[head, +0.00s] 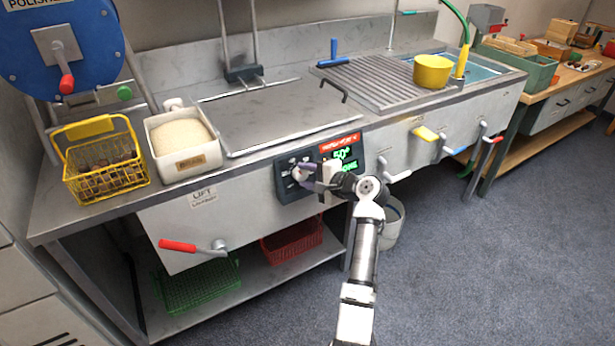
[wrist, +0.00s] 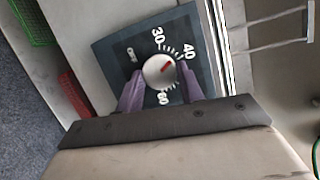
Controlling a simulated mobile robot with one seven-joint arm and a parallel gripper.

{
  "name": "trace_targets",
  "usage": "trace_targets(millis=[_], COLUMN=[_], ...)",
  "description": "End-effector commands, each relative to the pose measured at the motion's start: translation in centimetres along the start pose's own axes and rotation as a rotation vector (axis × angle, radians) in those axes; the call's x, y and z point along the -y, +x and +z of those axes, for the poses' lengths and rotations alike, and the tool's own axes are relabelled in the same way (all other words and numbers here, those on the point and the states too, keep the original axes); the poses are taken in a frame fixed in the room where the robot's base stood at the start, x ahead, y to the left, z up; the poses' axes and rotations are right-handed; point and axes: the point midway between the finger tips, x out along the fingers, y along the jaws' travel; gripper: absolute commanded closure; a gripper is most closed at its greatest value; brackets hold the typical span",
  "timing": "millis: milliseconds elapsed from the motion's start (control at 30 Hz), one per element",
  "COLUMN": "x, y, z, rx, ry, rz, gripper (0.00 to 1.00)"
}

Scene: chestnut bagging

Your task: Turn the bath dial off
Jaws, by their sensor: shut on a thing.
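The bath dial (wrist: 158,71) is a round white knob with a red pointer mark on a dark panel (wrist: 120,35). Numbers 30, 40 and 60 are printed around it, with a small white label at its upper left. The red mark points to the upper right, roughly toward 40. My gripper (wrist: 160,80) has its two purple fingers on either side of the knob and is shut on it. In the head view my gripper (head: 304,176) reaches the dial panel (head: 283,185) on the bench front and partly hides the knob.
A green-lit display (head: 344,157) beside the dial reads 50°, its lower line partly hidden. A red-handled lever (head: 178,246) sticks out at the left. Further levers (head: 425,134) stand to the right. A yellow wire basket (head: 104,167) and a white grain bin (head: 182,146) stand on the bench.

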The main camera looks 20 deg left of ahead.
Motion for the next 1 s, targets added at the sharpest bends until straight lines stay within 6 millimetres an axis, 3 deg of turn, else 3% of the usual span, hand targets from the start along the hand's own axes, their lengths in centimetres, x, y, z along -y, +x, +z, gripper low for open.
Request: trace_targets(millis=[1000], x=[0.56], y=[0.09], z=[0.39], rx=[-0.024], ry=[-0.918], rz=[0.304], gripper=[0.85])
